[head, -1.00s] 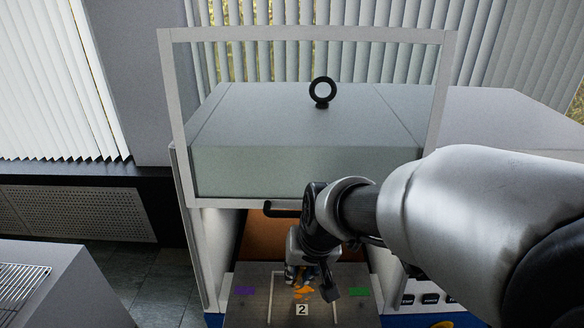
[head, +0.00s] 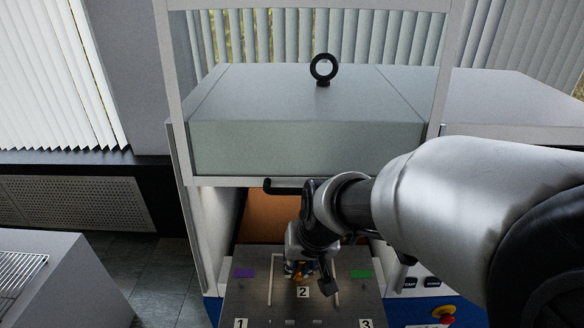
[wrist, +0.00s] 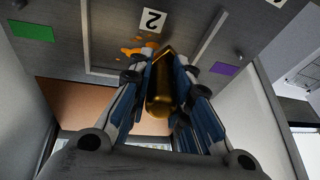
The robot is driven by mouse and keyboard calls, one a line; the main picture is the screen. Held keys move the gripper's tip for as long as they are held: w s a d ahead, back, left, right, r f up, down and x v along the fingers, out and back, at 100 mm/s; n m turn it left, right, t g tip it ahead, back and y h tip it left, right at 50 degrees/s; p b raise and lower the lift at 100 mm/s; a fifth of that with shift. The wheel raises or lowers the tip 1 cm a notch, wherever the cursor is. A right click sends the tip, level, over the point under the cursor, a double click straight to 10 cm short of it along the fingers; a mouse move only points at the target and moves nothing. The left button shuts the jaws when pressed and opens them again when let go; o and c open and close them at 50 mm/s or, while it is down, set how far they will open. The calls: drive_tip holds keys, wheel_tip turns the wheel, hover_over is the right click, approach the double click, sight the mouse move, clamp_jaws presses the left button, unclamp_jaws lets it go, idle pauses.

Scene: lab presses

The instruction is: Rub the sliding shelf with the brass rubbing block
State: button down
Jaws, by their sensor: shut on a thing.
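The sliding shelf (head: 258,301) is a grey metal plate at the front of the press, with number labels, a purple patch, a green patch and a light outlined area in its middle. Orange marks (wrist: 141,49) lie inside the outline by label 2. My gripper (head: 297,272) is over this outlined area, and its fingers (wrist: 163,75) are shut on the brass rubbing block (wrist: 161,88). The block's tip points at the shelf near the orange marks in the wrist view. I cannot tell whether it touches the shelf. In the head view my gripper mostly hides the block.
The press has a raised clear guard with a white frame (head: 160,70) and a black handle (head: 268,186). A brown-orange surface (head: 268,217) lies inside the opening behind the shelf. A grey bench with a wire rack (head: 18,275) stands at the left.

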drive_tip(key=shift+f+b, duration=0.6)
drive_tip(key=shift+f, duration=0.1)
drive_tip(key=shift+d+r+b, duration=0.15)
drive_tip(key=shift+d+b, duration=0.4)
drive_tip(key=shift+d, duration=1.25)
drive_tip(key=shift+s+d+b, duration=0.1)
drive_tip(key=shift+d+b, duration=0.55)
drive_tip(key=shift+d, duration=1)
drive_tip(key=shift+a, duration=0.1)
